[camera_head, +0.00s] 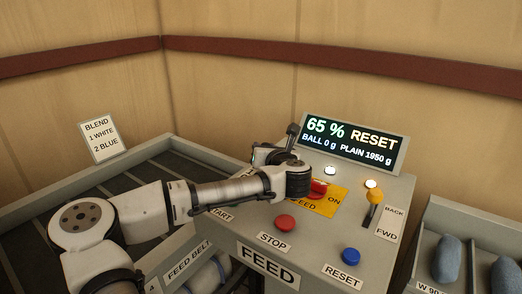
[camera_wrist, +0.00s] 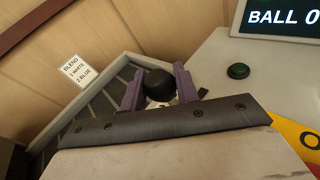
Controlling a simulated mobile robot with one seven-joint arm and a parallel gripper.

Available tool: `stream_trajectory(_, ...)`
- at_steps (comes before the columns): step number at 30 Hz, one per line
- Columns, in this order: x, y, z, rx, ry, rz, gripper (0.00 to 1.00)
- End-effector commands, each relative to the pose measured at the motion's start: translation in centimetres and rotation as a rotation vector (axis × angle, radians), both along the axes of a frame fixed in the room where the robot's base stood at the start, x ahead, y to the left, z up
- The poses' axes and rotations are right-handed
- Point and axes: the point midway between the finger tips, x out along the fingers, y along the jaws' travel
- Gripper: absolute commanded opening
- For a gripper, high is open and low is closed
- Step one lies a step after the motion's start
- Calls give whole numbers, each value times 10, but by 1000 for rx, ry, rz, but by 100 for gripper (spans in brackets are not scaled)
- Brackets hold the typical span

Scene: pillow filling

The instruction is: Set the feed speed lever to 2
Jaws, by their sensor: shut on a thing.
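The feed speed lever shows as a round black knob (camera_wrist: 158,84) in the wrist view, between the two purple fingers of my gripper (camera_wrist: 159,88). My gripper is shut on this knob. The lever's shaft and its scale marks are hidden, so its setting cannot be read. In the head view my gripper (camera_head: 266,154) is at the far left part of the control panel (camera_head: 318,240), and my arm hides the lever there.
The display (camera_head: 350,142) reads 65 % RESET, BALL 0 g, PLAIN 1950 g. A red button (camera_head: 285,223), a blue button (camera_head: 351,256), a red knob (camera_head: 318,188) on a yellow plate and a yellow-handled lever (camera_head: 375,200) stand nearby. A blend card (camera_head: 103,138) is behind the belt.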

Motion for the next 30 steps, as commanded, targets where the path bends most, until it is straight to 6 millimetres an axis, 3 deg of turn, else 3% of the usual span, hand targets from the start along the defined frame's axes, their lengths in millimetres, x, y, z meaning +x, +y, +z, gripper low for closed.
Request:
stream_trajectory(9, 13, -12, -1, -5, -3, -8, 0)
stream_trajectory(26, 15, -16, -3, -4, 0, -12, 0)
stream_trajectory(27, 15, -16, -3, -4, 0, -12, 33)
stream_trajectory(30, 15, -15, -3, -4, 0, -9, 46)
